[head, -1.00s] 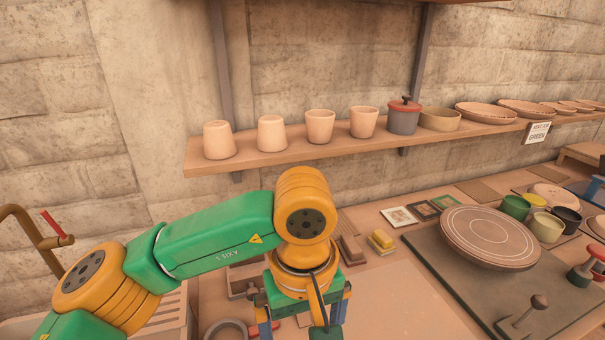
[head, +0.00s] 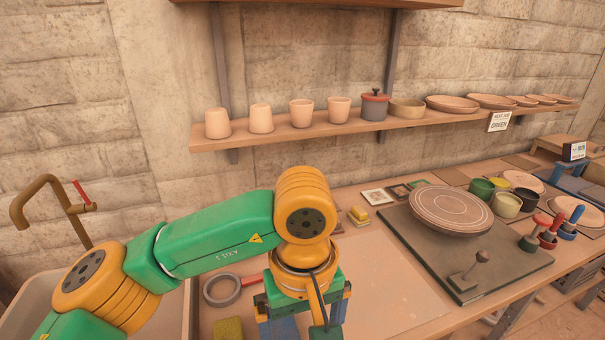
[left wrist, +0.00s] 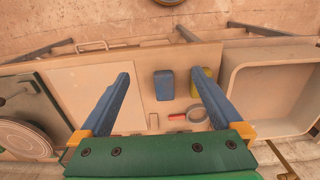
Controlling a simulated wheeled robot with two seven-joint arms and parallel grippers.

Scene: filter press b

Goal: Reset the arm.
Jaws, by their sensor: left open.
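My left arm, green and orange, comes in from the left in the head view. Its gripper (head: 305,318) hangs down over the worktable (head: 395,290), partly hidden by its own wrist. In the left wrist view the gripper (left wrist: 163,76) has its two blue fingers wide apart with nothing held between them. A blue block (left wrist: 164,85) lies on the table below, seen in the gap between the fingers. A yellow-green sponge (left wrist: 209,80) is partly behind the right-hand finger. My right gripper is in neither view.
A grey ring with a red handle (head: 222,290) lies left of my gripper, beside the sink (head: 178,318) and tap (head: 45,195). A round wheel (head: 450,209) stands on a dark board (head: 510,262) at right. A wall shelf (head: 270,136) holds cups and bowls. The pale board in front is clear.

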